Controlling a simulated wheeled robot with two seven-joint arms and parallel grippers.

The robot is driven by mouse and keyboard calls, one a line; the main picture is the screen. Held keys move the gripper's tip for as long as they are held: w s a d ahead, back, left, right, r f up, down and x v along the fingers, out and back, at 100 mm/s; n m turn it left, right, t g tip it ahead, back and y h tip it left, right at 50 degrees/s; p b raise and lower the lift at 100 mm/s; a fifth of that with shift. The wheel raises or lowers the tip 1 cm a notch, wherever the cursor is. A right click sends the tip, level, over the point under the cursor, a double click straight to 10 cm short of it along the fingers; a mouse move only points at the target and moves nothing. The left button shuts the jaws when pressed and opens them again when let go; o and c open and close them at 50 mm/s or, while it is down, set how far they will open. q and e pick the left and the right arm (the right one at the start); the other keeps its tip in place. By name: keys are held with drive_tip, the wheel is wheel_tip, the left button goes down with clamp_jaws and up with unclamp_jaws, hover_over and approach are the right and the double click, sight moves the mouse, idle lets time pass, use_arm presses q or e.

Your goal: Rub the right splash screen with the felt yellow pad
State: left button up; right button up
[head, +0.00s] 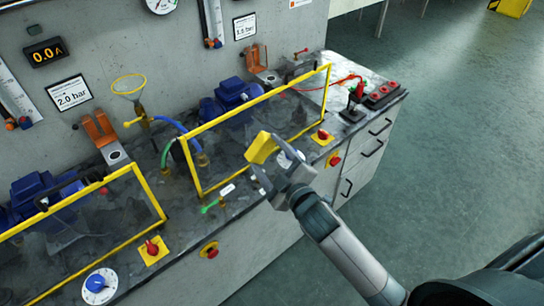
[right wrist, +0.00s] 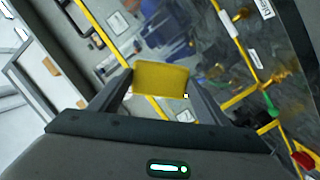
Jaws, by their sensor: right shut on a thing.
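The right splash screen (head: 229,134) is a clear panel in a yellow frame, standing on the bench in front of a blue pump. My right gripper (head: 266,163) is shut on the felt yellow pad (head: 261,148) and holds it in front of the screen's lower middle. The pad also shows between the fingers in the right wrist view (right wrist: 160,78), with the yellow frame behind it. I cannot tell whether the pad touches the panel. The left splash screen (head: 92,222) stands at the left. My left gripper is not in view.
Red knobs on yellow plates (head: 152,250), a blue dial (head: 100,284) and a green-handled valve (head: 212,206) sit along the bench front. A black and red control box (head: 382,95) stands at the bench's far right. Open floor (head: 460,150) lies to the right.

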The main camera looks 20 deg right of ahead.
use_arm(q)
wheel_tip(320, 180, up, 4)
drive_tip(key=p, duration=0.2)
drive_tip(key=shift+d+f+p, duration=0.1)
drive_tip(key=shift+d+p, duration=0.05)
drive_tip(key=shift+p, duration=0.15)
use_arm(e)
drive_tip(key=f, duration=0.1)
drive_tip(key=w+d+f+y, duration=0.1)
drive_tip(key=f, duration=0.1)
drive_tip(key=f+n+y, duration=0.1)
drive_tip(key=f, duration=0.1)
drive_tip(key=shift+w+d+f, duration=0.15)
drive_tip(key=shift+w+d, duration=0.1)
drive_tip(key=shift+d, duration=0.05)
drive_tip(key=shift+w, duration=0.1)
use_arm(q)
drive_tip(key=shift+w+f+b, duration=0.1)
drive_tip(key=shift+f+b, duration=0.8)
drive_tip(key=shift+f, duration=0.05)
use_arm(e)
drive_tip(key=shift+a+r+x, duration=0.1)
drive_tip(key=shift+a+x, duration=0.1)
drive_tip(key=shift+x, duration=1.25)
drive_tip(key=shift+a+r+x, duration=0.15)
drive_tip(key=shift+a+x, duration=0.05)
drive_tip(key=shift+x, duration=1.2)
